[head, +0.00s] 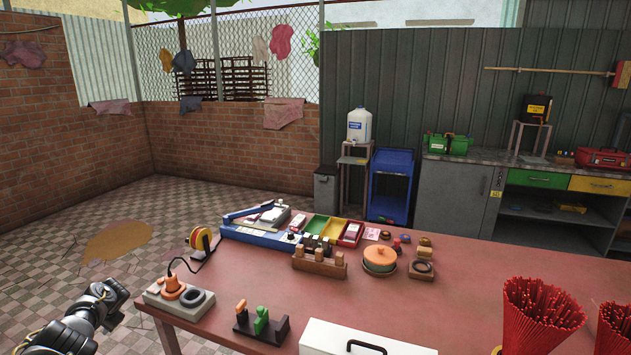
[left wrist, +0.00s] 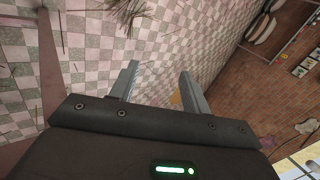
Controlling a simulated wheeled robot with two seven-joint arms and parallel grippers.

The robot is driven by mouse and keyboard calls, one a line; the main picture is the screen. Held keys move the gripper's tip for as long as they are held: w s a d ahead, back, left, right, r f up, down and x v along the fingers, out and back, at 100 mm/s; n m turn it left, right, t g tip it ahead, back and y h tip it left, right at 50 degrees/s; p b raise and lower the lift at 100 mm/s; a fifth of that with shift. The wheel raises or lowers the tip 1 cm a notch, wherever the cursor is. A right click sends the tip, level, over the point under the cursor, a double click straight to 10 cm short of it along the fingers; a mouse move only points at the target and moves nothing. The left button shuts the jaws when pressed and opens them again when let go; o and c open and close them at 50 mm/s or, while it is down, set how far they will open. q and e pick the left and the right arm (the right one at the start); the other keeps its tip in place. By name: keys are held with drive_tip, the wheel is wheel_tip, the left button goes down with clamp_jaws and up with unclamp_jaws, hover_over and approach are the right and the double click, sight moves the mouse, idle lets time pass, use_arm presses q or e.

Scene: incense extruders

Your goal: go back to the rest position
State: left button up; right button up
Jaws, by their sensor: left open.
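My left gripper (left wrist: 158,88) shows in the left wrist view with its two grey fingers apart and nothing between them. Behind the fingers are the checkered floor and the brick wall. In the head view my left arm (head: 90,315) comes in at the lower left, over the floor just left of the table (head: 250,285). The fingers are hard to make out there. My right gripper is in neither view.
On the table's left end stands a grey block with an orange plug (head: 172,284). A holder with green and orange pieces (head: 261,322), a white box (head: 350,340) and red incense bundles (head: 540,310) line the near side.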

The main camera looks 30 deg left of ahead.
use_arm(q)
drive_tip(key=s+d+f+m+t, duration=0.15)
drive_tip(key=s+f+m, duration=0.25)
drive_tip(key=s+f, duration=0.55)
drive_tip(key=s+d+f+m+t, duration=0.15)
drive_tip(key=s+f+m, duration=0.4)
drive_tip(key=s, duration=0.65)
drive_tip(key=s+d+f+n+h, duration=0.1)
drive_tip(key=s+d+f+h, duration=0.15)
drive_tip(key=d+f, duration=0.95)
drive_tip(key=s+d+f+n+h, duration=0.15)
drive_tip(key=s+d+f, duration=0.45)
drive_tip(key=d, duration=1)
drive_tip(key=d+f+h, duration=0.1)
drive_tip(key=d+f, duration=0.2)
drive_tip(key=d, duration=0.7)
drive_tip(key=d+f+n+h, duration=0.1)
drive_tip(key=d+f, duration=0.2)
drive_tip(key=d, duration=0.8)
drive_tip(key=d+f+h, duration=0.1)
drive_tip(key=d+f, duration=0.2)
drive_tip(key=d, duration=0.8)
drive_tip(key=shift+w+n+g+h, duration=0.15)
drive_tip(key=shift+n+g+h, duration=0.25)
